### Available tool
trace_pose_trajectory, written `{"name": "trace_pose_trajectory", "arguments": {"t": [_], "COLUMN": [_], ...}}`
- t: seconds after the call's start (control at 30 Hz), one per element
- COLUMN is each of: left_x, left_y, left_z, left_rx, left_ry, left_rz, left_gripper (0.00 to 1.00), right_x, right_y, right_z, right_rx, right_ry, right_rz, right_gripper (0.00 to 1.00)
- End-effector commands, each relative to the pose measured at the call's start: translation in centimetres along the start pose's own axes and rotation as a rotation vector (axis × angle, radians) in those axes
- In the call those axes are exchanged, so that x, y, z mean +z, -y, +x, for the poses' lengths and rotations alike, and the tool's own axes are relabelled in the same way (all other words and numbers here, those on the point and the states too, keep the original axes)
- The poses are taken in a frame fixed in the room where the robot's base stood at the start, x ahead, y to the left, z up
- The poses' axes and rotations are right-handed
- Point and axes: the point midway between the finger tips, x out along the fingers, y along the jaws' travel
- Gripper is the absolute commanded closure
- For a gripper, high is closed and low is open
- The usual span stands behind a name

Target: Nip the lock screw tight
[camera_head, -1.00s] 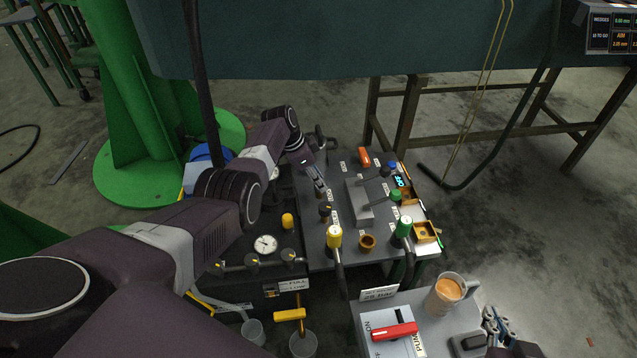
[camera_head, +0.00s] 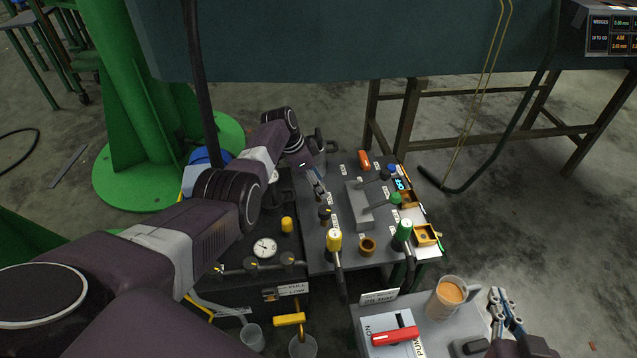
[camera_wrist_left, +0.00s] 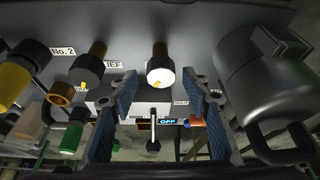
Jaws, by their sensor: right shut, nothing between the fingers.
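My left gripper (camera_head: 319,186) is over the left side of the grey panel (camera_head: 345,240), beyond the relief knob (camera_head: 325,213). In the left wrist view its two fingers (camera_wrist_left: 162,88) are apart, with nothing between them held. A dark-stemmed screw or knob with a pale end (camera_wrist_left: 160,73) shows in the gap between the fingers, slightly beyond the tips; I cannot tell contact. No readable label names it as the lock screw. The relief knob also shows in the left wrist view (camera_wrist_left: 87,69), left of the fingers. My right gripper (camera_head: 507,312) is shut and empty at lower right.
Yellow (camera_head: 334,240) and green (camera_head: 404,231) handles stand at the panel's front. A grey cylinder (camera_wrist_left: 262,85) is close to the right of the left fingers.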

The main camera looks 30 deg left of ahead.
Motion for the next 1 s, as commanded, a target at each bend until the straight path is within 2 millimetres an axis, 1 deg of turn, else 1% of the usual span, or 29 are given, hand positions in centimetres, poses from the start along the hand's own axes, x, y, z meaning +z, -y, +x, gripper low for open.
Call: {"name": "trace_pose_trajectory", "arguments": {"t": [0.27, 0.47, 0.63, 0.9, 1.0], "left_x": [0.0, 0.0, 0.1, 0.0, 0.0], "left_y": [0.1, 0.2, 0.1, 0.1, 0.1], "left_z": [-0.2, -1.5, -3.6, -8.7, -10.3], "left_rx": [-0.003, -0.005, -0.006, -0.007, -0.005], "left_ry": [0.0, -0.002, -0.001, -0.001, 0.0], "left_rz": [-0.001, -0.002, 0.0, 0.001, 0.0], "left_gripper": [0.56, 0.56, 0.56, 0.56, 0.56], "right_x": [-0.1, 0.0, 0.0, 0.0, 0.0], "right_y": [-0.1, -0.1, 0.0, 0.0, 0.0], "right_z": [0.0, 0.0, 0.0, 0.0, 0.0], "right_rx": [0.001, 0.001, 0.001, 0.0, 0.0], "right_ry": [-0.001, 0.0, 0.0, 0.0, 0.0], "right_rz": [0.0, 0.0, 0.0, 0.0, 0.0], "right_gripper": [1.0, 1.0, 1.0, 1.0, 1.0]}}
